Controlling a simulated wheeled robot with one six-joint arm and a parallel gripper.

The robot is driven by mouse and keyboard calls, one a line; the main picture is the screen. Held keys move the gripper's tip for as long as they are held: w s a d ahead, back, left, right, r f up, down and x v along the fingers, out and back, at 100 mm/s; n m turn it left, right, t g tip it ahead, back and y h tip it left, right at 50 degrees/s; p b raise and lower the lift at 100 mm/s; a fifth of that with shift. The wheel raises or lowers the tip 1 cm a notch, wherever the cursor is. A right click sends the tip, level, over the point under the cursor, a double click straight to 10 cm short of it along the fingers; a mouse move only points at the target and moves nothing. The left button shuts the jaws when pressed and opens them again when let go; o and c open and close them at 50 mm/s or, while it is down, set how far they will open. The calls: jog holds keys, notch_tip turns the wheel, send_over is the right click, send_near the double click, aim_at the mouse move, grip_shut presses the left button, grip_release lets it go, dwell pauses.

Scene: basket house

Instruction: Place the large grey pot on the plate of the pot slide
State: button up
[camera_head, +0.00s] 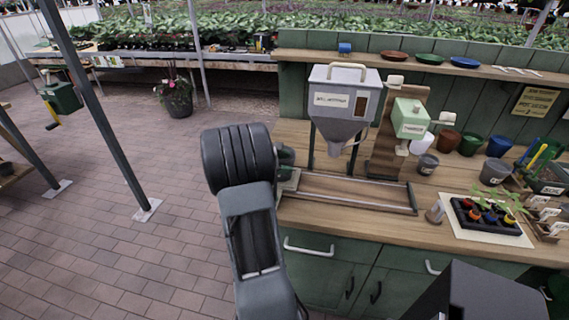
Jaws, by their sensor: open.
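The large grey pot (495,172) stands upright on the right part of the bench, with a small white label on its front. The pot slide (350,190) is a pair of rails along the bench front, below the hopper. A green piece (290,181) shows at its left end, partly behind my arm; I cannot tell whether it is the plate. My gripper (287,157) is open at the slide's left end, mostly hidden by my wrist, with fingertips not clear. It is far left of the large grey pot.
A grey hopper (342,102) stands over the slide. A green dispenser (410,118) stands right of it. A smaller grey pot (428,164) sits nearer the slide. A seedling tray (487,218) lies in front. The brick floor at left is open.

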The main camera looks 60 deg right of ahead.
jog(key=v, duration=1.2)
jog(key=s+a+f+m+t+y, duration=0.2)
jog(key=a+t+y, duration=0.3)
jog(key=a, duration=1.2)
jog(key=s+a+f+m+t+y, duration=0.2)
jog(key=a+t+y, duration=0.2)
jog(key=a, duration=1.3)
jog(key=shift+s+a+m+t+y, duration=0.3)
jog(key=shift+a+t+y, duration=0.1)
jog(key=shift+t, duration=0.8)
notch_tip(320, 180, up, 2)
jog(key=shift+r+p, duration=0.25)
jog(key=shift+p, duration=0.6)
jog(key=shift+f, duration=0.15)
jog(key=shift+c, duration=0.4)
jog(key=shift+d, duration=0.1)
